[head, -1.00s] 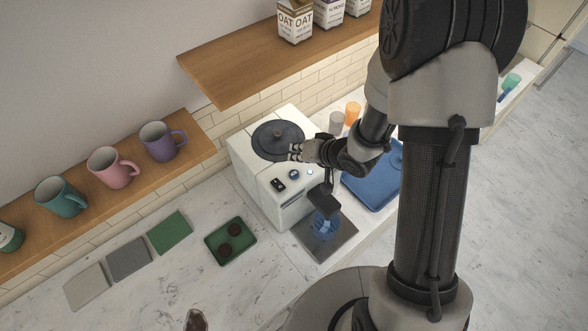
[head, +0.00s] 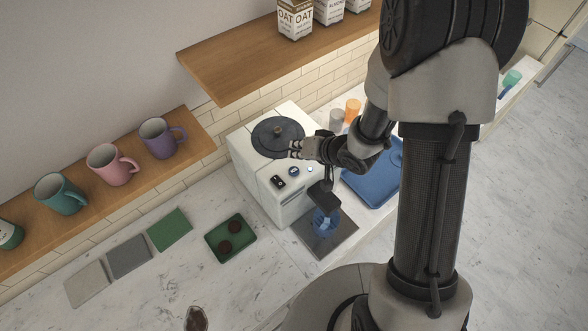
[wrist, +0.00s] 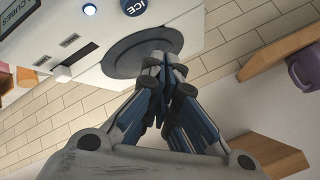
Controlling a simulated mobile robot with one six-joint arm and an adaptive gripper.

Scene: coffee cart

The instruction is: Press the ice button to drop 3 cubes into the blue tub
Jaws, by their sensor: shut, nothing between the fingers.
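The white ice machine (head: 255,180) has a round dark lid (head: 270,130) and a blue button (head: 293,171) on its top. In the wrist view the blue button (wrist: 133,6) reads ICE and is cut by the top edge. My gripper (head: 294,149) is shut and empty, above the machine near the lid's edge. In the wrist view its fingertips (wrist: 163,62) overlap the lid, apart from the button. The blue tub (head: 325,223) stands on a dark grey plate (head: 340,243) at the machine's front, partly covered by my wrist. I cannot tell what is in it.
A lit round light (wrist: 89,10) and a CUBES display (wrist: 12,20) sit near the button. A blue tray (head: 365,190) and an orange cup (head: 352,110) stand right of the machine, a green tray (head: 222,249) left. A wooden shelf (head: 240,70) overhangs behind.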

